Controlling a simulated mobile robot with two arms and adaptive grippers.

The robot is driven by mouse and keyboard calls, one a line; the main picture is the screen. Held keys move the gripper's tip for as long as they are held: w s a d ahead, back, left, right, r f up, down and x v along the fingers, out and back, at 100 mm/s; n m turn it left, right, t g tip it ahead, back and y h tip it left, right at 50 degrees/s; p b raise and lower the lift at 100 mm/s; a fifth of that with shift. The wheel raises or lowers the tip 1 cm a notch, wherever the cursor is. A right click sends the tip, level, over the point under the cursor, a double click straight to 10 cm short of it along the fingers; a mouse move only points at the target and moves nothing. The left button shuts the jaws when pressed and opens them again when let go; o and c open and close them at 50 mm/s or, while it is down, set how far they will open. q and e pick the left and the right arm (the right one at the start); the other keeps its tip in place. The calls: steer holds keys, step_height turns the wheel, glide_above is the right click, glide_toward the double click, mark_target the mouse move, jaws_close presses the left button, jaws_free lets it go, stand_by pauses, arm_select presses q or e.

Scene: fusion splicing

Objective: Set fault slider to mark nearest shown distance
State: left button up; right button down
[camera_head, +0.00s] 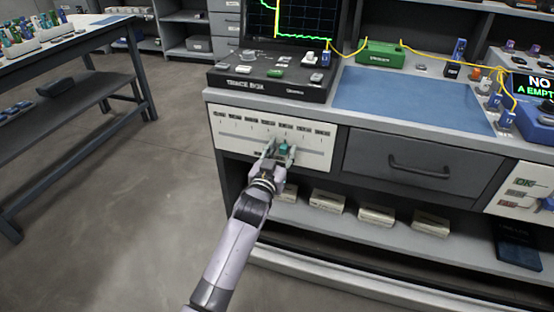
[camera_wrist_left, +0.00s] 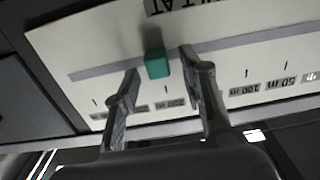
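The white slider panel (camera_head: 232,143) is on the bench front, with a row of small labels and a long groove. The teal slider knob (camera_head: 285,148) sits in the groove, right of the middle. In the left wrist view, the knob (camera_wrist_left: 157,65) is between my fingertips, with gaps both sides. My left gripper (camera_head: 279,150) is open there. Upside-down labels 50 m (camera_wrist_left: 288,81) and 100 m (camera_wrist_left: 244,89) are readable; the label below the knob (camera_wrist_left: 170,103) is hard to read. The screen (camera_head: 300,20) shows a green trace and a yellow vertical line; its distance reading is not visible.
The trace box (camera_head: 265,85) stands on the bench above the panel. A grey drawer (camera_head: 420,163) is to the panel's right, and several pale boxes (camera_head: 327,201) lie on the shelf below. A blue mat (camera_head: 415,98) and green device (camera_head: 381,53) are on top. The floor at left is clear.

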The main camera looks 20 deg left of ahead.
arm_select(q)
steer(key=s, duration=1.1)
steer(key=shift+s+a, duration=0.2)
steer(key=shift+s, duration=0.15)
